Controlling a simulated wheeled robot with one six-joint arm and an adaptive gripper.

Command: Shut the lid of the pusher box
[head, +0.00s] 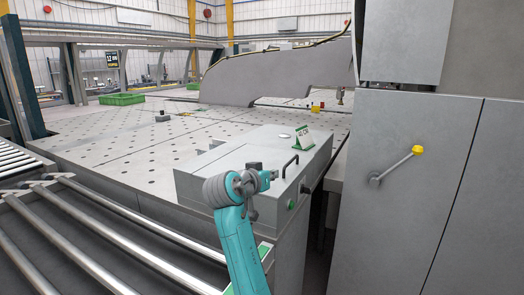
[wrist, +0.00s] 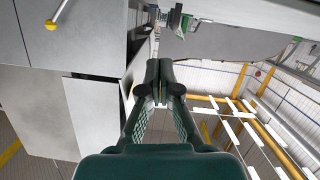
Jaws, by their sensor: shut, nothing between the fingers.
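The pusher box (head: 240,170) is a grey box at the near right corner of the perforated table in the head view. My gripper (head: 271,176) is in front of the box in the head view, with part of the box hidden behind my arm. In the wrist view its two dark fingers (wrist: 160,85) are together, with nothing between them.
A grey cabinet (head: 410,215) with a yellow-knobbed lever (head: 397,164) rises at the right. Rollers (head: 110,235) lie at the left. The perforated table (head: 120,135) is mostly clear, with a green tray (head: 122,99) at the back.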

